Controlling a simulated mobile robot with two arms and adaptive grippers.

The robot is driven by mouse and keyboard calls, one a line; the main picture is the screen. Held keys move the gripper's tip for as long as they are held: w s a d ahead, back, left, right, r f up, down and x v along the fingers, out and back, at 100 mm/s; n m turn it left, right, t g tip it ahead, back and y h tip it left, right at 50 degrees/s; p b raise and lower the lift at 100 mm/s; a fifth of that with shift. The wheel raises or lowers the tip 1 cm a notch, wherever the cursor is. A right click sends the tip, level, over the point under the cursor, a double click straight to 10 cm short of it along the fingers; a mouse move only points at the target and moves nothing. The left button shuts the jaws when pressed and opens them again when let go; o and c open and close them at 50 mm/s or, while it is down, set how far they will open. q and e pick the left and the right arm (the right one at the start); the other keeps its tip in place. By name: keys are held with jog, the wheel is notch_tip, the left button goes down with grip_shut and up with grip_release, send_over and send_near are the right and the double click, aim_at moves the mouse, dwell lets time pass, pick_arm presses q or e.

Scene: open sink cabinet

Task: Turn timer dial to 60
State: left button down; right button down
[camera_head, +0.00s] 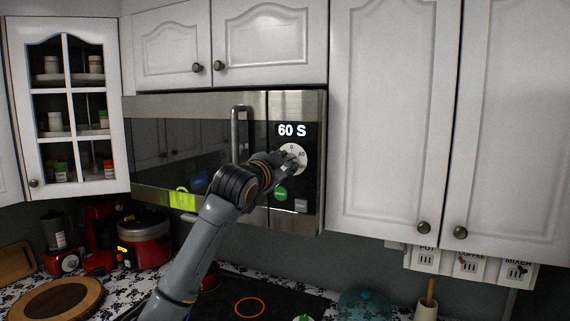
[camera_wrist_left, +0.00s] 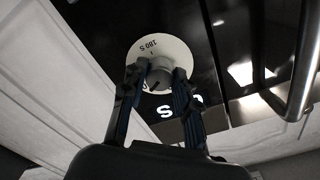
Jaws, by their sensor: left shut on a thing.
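The timer dial (camera_head: 293,157) is a round white knob on the black control panel at the right side of the microwave. The display (camera_head: 292,130) above it reads "60 S". My left gripper (camera_head: 286,160) reaches up from below and covers part of the dial. In the left wrist view the dial (camera_wrist_left: 160,58) shows a "180 S" mark on its rim. There the two fingers of my left gripper (camera_wrist_left: 158,78) are shut on the dial's centre grip, one on each side. My right gripper is not in view.
The microwave (camera_head: 160,140) has a vertical handle (camera_head: 241,135) left of the panel. A green button (camera_head: 280,194) and a grey button (camera_head: 301,206) sit below the dial. White cabinets (camera_head: 390,110) flank it. The counter below holds a red cooker (camera_head: 146,240) and a cutting board (camera_head: 58,300).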

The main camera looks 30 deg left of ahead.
pick_arm(q)
jog(key=c, duration=1)
grip_release()
jog(key=shift+s, duration=0.1)
jog(key=s, duration=1.1)
jog(key=shift+s+d, duration=0.4)
